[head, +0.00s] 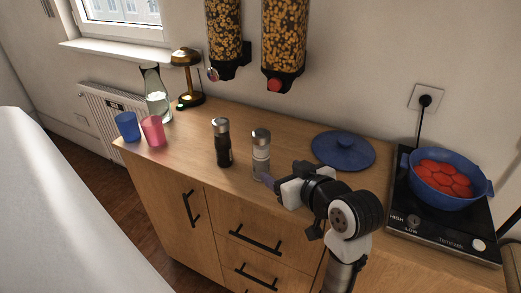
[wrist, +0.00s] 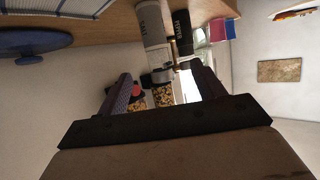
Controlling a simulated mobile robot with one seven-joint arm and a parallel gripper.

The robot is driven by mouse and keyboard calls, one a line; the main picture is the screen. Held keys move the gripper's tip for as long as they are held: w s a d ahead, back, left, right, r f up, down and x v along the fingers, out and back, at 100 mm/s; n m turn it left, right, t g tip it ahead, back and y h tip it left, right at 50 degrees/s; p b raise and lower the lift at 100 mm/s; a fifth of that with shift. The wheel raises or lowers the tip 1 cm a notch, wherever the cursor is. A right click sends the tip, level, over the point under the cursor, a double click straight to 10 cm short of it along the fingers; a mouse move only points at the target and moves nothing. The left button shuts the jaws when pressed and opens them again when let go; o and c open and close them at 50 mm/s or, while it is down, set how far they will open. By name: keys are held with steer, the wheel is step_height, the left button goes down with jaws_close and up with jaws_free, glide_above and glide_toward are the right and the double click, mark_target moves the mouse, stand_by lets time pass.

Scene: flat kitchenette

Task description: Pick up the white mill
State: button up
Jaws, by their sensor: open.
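The white mill (head: 261,157), with a silver cap, stands upright on the wooden counter. The black mill (head: 222,145) stands to its left. My gripper (head: 268,183) is open at the near right side of the white mill, partly overlapping its lower part in the head view. In the wrist view, the white mill (wrist: 151,24) appears upside down, in line with the gap between the open fingers of my gripper (wrist: 163,84). The black mill (wrist: 182,32) shows right beside it there. I cannot tell whether a finger touches the white mill.
A blue pan (head: 445,185) with red pieces sits on the hob. Pink (head: 153,131) and blue cups (head: 127,126), a carafe (head: 156,97) and a lamp (head: 187,78) stand left. Cereal dispensers (head: 284,42) hang above.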

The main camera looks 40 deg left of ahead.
mark_target(265, 158)
steer(key=p+x, duration=0.1)
steer(key=x, duration=0.7)
steer(key=shift+w+f, duration=0.1)
steer(key=shift+f, duration=0.05)
steer(key=shift+w+r+p+x, duration=0.15)
steer(key=shift+p+x, duration=0.1)
steer(key=shift+x, duration=0.7)
steer(key=shift+w+p+x, duration=0.1)
steer(key=shift+p+x, duration=0.15)
steer(key=shift+x, duration=0.65)
steer(key=shift+w+r+p+x, duration=0.15)
steer(key=shift+p+x, duration=0.1)
steer(key=shift+x, duration=0.7)
steer(key=shift+f, duration=0.15)
steer(key=shift+d, duration=0.1)
steer(key=c, duration=1.2)
